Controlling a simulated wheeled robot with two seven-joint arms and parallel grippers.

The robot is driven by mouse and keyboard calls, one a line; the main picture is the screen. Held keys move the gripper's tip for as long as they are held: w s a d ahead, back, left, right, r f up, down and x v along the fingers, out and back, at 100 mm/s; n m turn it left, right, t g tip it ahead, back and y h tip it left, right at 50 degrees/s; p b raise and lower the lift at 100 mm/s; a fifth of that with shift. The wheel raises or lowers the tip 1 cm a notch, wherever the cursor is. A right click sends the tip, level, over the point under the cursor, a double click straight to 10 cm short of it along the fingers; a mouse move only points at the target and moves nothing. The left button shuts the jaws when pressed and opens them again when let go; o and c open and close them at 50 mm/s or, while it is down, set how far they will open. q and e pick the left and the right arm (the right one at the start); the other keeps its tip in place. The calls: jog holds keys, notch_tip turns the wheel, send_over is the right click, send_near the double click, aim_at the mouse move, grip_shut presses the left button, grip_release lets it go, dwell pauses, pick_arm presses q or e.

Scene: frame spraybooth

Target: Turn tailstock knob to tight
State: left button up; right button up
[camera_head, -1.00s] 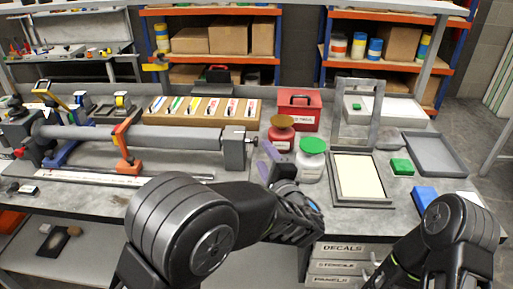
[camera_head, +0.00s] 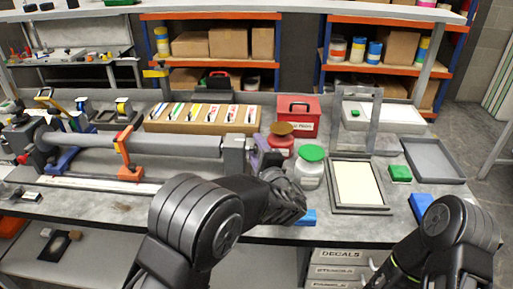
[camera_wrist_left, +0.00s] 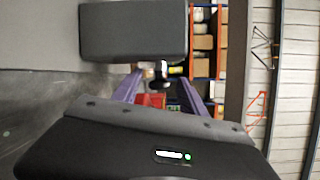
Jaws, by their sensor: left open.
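The grey tailstock (camera_head: 234,155) stands at the right end of the long grey tube (camera_head: 150,141) on the bench. In the left wrist view, the tailstock (camera_wrist_left: 133,30) is a large dark block close ahead, with a small dark knob (camera_wrist_left: 160,76) projecting from its side. My left gripper (camera_head: 259,152) is just right of the tailstock in the head view. In the left wrist view its purple fingers (camera_wrist_left: 160,92) are open, one on each side of the knob; contact cannot be told. The knob is hidden in the head view. My right gripper is out of view.
Red-brown and green-lidded jars (camera_head: 310,167) stand close to the right of my left gripper. A red box (camera_head: 298,113) is behind them. A framed panel (camera_head: 358,184), green block (camera_head: 400,173) and grey tray (camera_head: 436,160) lie farther right. An orange support (camera_head: 126,155) is under the tube.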

pick_arm(q)
jog(key=shift+c, duration=0.4)
grip_shut()
